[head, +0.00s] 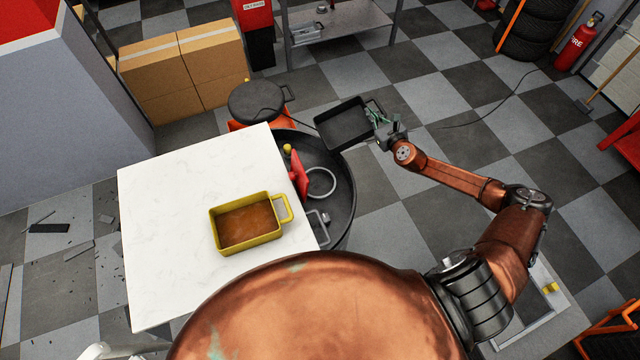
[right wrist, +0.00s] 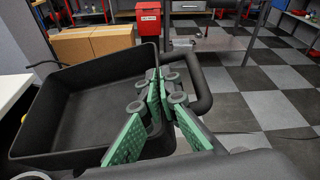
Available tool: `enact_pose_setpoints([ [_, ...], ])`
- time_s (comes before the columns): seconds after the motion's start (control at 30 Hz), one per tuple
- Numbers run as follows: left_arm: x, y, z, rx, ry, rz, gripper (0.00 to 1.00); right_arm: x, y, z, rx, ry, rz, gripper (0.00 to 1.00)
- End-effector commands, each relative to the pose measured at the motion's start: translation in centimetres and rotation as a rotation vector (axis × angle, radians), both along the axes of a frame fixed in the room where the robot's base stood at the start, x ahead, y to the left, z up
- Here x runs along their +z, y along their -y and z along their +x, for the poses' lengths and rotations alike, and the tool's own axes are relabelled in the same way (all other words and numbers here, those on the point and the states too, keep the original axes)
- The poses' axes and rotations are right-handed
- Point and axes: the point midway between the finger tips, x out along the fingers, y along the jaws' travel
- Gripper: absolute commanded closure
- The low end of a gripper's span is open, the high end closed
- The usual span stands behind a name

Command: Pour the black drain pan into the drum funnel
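The black drain pan (head: 343,126) is a rectangular tray with a loop handle, held in the air beyond the table's right side, roughly level. It fills the left of the right wrist view (right wrist: 80,108). Its inside is plain dark; I cannot tell whether it holds liquid. My right gripper (head: 382,125) is shut on the pan's handle side, its green pads (right wrist: 155,105) against it. A wide black round basin (head: 343,205), seemingly the drum funnel, stands by the table's right edge, with a grey ring and a red part inside. The pan is above and beyond its far rim. My left gripper is out of view.
A white table (head: 160,215) bears a yellow pan (head: 248,222) of brown liquid. A black round lid (head: 256,101) on an orange object stands behind the table. Cardboard boxes (head: 180,70) and a metal shelf (head: 340,22) are further back. Checkered floor at right is mostly clear.

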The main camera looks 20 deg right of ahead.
Motion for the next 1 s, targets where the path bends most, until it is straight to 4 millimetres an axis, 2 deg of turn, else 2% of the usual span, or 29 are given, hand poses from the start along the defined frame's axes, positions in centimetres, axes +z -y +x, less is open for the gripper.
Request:
enact_pose_setpoints([
  [0.03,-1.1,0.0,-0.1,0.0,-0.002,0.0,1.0,-0.8,0.5,0.4,-0.002,-0.009,0.023,1.0],
  [0.2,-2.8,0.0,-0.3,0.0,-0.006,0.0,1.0,-2.2,1.5,1.0,0.0,-0.056,0.096,1.0],
  [0.53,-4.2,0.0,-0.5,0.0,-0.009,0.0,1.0,-3.5,2.8,1.9,0.005,-0.139,0.225,1.0],
  [0.67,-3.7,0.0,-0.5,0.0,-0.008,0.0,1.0,-3.0,2.9,1.9,0.006,-0.146,0.238,1.0],
  [1.0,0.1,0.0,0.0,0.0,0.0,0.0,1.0,0.9,2.9,1.9,0.006,-0.146,0.24,1.0],
])
